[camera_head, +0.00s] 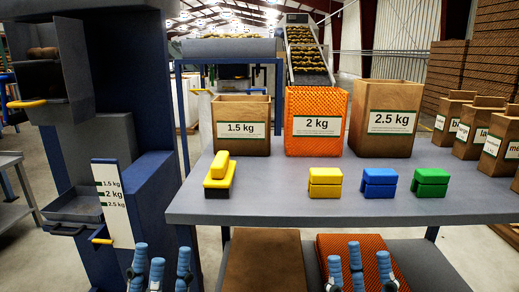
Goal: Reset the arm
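My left gripper (164,262) is at the bottom left, in front of the dark blue grader machine (102,100). My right gripper (360,262) is at the bottom, right of centre, below the front edge of the grey table (270,205). Both have blue fingers pointing up and spread apart, with nothing seen between them. Both arms are mostly out of the picture below.
On the table stand a 1.5 kg bag (241,124), an orange 2 kg bag (316,121) and a 2.5 kg bag (385,118). Yellow (325,183), blue (379,183) and green (430,183) blocks and a yellow-black tool (219,177) lie in front. Labelled bins (480,128) stand right.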

